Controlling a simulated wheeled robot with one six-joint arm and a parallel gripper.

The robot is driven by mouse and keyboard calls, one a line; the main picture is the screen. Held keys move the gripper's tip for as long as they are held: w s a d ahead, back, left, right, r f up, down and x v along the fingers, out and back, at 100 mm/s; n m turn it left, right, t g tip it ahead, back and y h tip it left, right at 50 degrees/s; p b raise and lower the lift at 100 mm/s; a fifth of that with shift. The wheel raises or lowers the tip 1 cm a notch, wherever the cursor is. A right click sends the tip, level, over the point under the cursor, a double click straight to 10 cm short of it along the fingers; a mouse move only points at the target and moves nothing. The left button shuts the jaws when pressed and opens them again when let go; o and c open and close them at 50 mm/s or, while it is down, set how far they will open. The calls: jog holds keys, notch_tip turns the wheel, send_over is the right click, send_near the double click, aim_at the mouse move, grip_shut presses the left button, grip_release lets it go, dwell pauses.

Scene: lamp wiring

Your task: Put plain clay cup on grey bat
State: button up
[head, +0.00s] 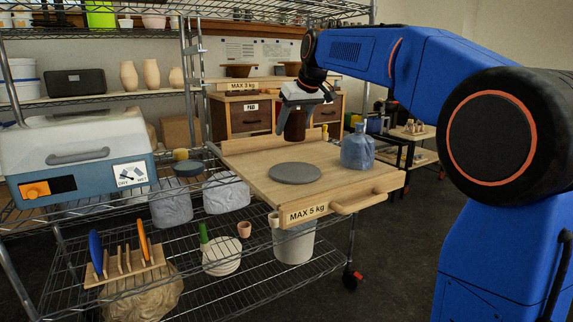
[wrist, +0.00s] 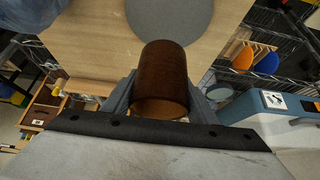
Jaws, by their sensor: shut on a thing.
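My gripper (head: 293,112) is shut on a dark brown cup (head: 295,125) and holds it in the air above the back of a wooden board. In the wrist view the brown cup (wrist: 163,75) sits between the two fingers, its plain wall facing the camera. I cannot tell whether it is the plain clay cup. The grey bat (head: 294,173), a flat round disc, lies bare on the board, below and in front of the cup.
The wooden board (head: 350,185), marked MAX 5 kg, has a front handle. A blue bottle (head: 357,150) stands on its right side. A small pinkish cup (head: 244,229) stands on the lower wire shelf.

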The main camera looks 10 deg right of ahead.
aim_at(300, 135)
jog(key=shift+f, duration=4.8)
jog(key=shift+f, duration=0.1)
jog(key=o, duration=1.2)
jog(key=shift+o, duration=0.2)
jog(key=v, duration=1.2)
jog(key=shift+s, duration=0.1)
jog(key=s+d+f+m, duration=0.1)
jog(key=s+f, duration=0.9)
jog(key=s, duration=0.3)
jog(key=s+d+f+m+g+h, duration=0.1)
jog(key=s+d+f, duration=0.1)
jog(key=s+f, duration=0.7)
jog(key=s+d+f+m+h, duration=0.1)
jog(key=s+d+f, duration=0.1)
jog(key=s+f, duration=0.8)
jog(key=s, duration=0.7)
jog(key=shift+d+f+m, duration=0.15)
jog(key=shift+f+m, duration=0.15)
jog(key=shift+f, duration=0.05)
